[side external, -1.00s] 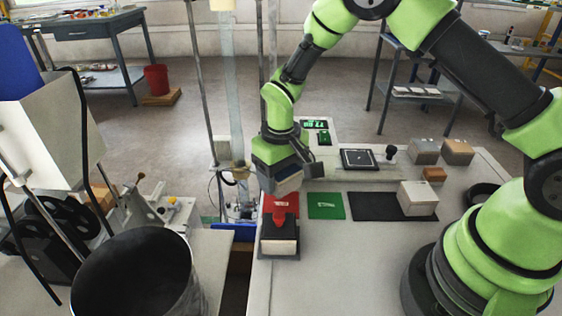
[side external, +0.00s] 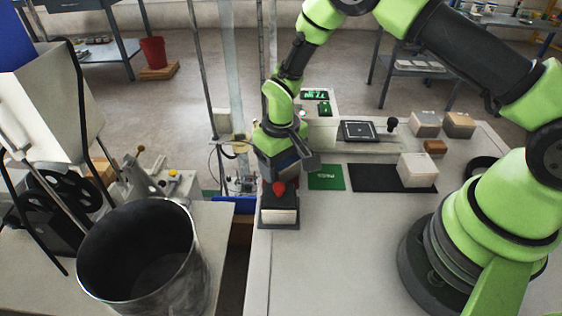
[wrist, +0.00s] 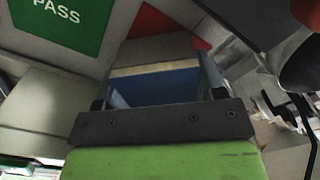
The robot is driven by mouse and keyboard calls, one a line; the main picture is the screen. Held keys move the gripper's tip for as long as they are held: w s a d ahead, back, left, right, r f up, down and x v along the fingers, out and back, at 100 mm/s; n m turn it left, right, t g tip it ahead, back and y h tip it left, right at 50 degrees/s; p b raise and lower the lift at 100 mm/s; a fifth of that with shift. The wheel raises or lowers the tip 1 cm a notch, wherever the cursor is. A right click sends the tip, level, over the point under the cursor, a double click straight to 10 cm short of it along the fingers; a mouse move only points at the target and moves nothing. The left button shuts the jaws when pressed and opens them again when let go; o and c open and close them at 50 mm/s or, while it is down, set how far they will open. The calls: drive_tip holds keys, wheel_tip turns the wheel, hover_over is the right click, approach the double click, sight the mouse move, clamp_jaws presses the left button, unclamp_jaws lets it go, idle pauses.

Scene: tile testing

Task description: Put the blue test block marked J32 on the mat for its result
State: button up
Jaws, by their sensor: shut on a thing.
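My gripper (side external: 283,178) is low over the place of the red mat, shut on a block. In the wrist view, the block (wrist: 156,88) shows a blue side and a pale top edge between the fingers; no J32 marking is readable. The red mat (wrist: 186,22) shows in part beyond the block in the wrist view; my gripper hides most of it from the side. I cannot tell whether the block touches it. The green mat (side external: 326,177) lies just right of my gripper; it reads PASS in the wrist view (wrist: 68,18).
A black box with a pale front (side external: 279,210) and a red top part (side external: 279,188) stands close in front of my gripper. A black mat (side external: 370,178) bears a pale block (side external: 417,170). Grey and tan blocks stand at the back right. The front of the table is clear.

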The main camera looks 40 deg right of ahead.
drive_tip(key=shift+f, duration=0.25)
idle(0.7)
drive_tip(key=o, duration=1.3)
drive_tip(key=shift+o, duration=0.3)
drive_tip(key=shift+r, duration=2.95)
drive_tip(key=shift+r, duration=0.1)
